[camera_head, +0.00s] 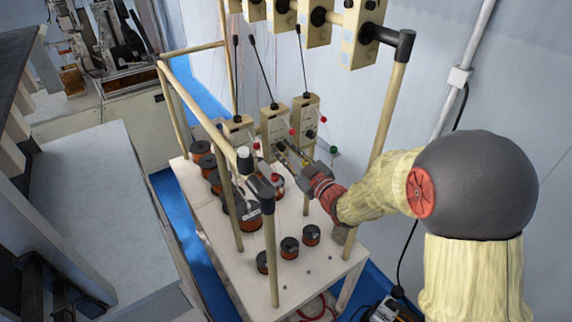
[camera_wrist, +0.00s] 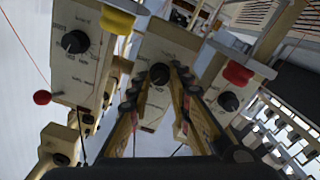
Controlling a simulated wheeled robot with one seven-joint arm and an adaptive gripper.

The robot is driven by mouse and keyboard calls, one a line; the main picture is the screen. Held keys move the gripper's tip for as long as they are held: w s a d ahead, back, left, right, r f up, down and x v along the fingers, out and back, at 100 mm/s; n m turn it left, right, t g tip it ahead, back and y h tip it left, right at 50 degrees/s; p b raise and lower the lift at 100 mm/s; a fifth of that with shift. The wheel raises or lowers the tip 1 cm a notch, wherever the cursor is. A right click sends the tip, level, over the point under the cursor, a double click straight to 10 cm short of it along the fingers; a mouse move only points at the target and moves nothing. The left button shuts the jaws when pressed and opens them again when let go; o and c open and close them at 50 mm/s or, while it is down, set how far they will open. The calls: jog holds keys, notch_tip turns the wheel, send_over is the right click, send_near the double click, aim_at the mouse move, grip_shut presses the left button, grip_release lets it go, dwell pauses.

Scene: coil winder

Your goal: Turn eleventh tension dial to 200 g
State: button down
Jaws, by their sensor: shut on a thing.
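Three cream tension boxes hang in a row in the wrist view, each with a black round dial and printed scale. My gripper (camera_wrist: 160,76) reaches up to the middle box (camera_wrist: 165,47), with its fingers shut on either side of that box's black dial (camera_wrist: 159,73). The dial's pointer and the scale numbers around it are too small or covered to read. The left box's dial (camera_wrist: 75,42) and the right box's dial (camera_wrist: 228,101) stand free. In the head view my gripper (camera_head: 285,150) is at the front of the middle box (camera_head: 273,121).
A yellow block (camera_wrist: 117,20), a red block (camera_wrist: 237,73) and a red ball (camera_wrist: 42,98) are close to the boxes. Frame posts (camera_head: 226,190) surround the work space. Copper spools (camera_head: 289,247) stand on the white table (camera_head: 240,270) below. More tension boxes (camera_head: 361,32) hang above.

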jog(key=n+b, duration=0.1)
jog(key=b, duration=0.2)
jog(key=n+b, duration=0.2)
jog(key=b, duration=0.1)
jog(key=n+b, duration=0.2)
jog(key=b, duration=0.1)
jog(key=shift+f+b, duration=0.35)
jog(key=shift+b, duration=0.05)
jog(key=n+b, duration=1.3)
jog(key=b, duration=0.6)
jog(key=shift+n, duration=0.4)
jog(key=shift+b, duration=0.35)
jog(key=c, duration=1.6)
grip_release()
jog(key=shift+a+r, duration=0.1)
jog(key=shift+c, duration=0.2)
